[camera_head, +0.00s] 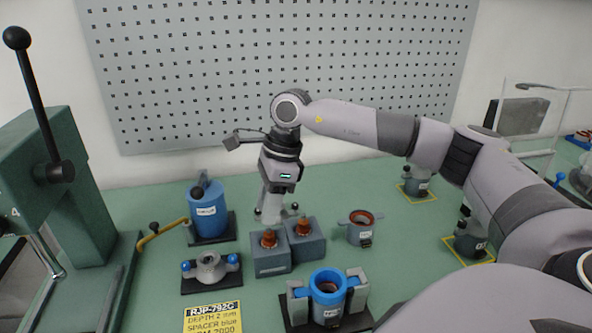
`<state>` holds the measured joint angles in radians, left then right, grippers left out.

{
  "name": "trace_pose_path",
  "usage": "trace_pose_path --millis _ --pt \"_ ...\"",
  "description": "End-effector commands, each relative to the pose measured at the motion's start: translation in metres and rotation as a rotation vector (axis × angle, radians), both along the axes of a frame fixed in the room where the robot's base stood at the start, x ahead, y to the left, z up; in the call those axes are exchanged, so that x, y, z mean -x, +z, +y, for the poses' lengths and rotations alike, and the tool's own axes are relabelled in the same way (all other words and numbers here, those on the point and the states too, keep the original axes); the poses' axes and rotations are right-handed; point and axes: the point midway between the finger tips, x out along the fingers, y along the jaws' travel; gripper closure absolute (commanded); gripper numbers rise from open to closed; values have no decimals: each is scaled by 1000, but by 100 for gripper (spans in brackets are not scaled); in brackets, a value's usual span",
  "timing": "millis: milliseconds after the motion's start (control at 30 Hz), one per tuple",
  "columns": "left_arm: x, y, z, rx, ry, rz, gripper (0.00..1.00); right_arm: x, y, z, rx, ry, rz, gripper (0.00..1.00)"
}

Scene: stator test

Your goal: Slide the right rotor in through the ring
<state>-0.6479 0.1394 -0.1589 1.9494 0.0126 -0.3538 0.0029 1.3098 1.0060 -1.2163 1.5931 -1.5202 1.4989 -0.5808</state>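Two copper-orange rotors stand upright in grey blocks near the table's middle: the left rotor (268,239) and the right rotor (304,227). A blue ring (328,286) sits in a dark fixture with grey clamps at the front, to the right of and nearer than the blocks. My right gripper (275,211) points down just behind the blocks, close to the rotors. Its fingertips are small and partly hidden, so I cannot tell whether it is open or touches anything. My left gripper is not in view.
A grey part with a copper-lined bore (362,229) stands right of the blocks. A blue canister (208,215) and a grey part with blue knobs (209,267) are at left. A green press (65,210) borders the left; a yellow label (213,317) lies in front.

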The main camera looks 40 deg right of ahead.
Motion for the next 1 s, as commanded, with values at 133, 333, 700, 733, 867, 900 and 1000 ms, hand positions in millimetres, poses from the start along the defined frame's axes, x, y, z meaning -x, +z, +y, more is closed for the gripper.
trace_pose_path --millis 133,333,700,733,867,900,1000 --pt "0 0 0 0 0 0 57 7 19 -64 186 -47 50 63" --pt "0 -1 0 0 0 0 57 14 27 -91 267 -73 85 63" --pt "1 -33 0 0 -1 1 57 15 -10 -91 267 -73 85 63" --pt "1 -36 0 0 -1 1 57 15 -14 -91 267 -73 85 63" --pt "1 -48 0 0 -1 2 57 15 -28 -91 266 -73 86 63" --pt "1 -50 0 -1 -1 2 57 15 -31 -91 266 -73 86 63" --pt "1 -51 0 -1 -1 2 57 15 -33 -91 265 -73 85 63"
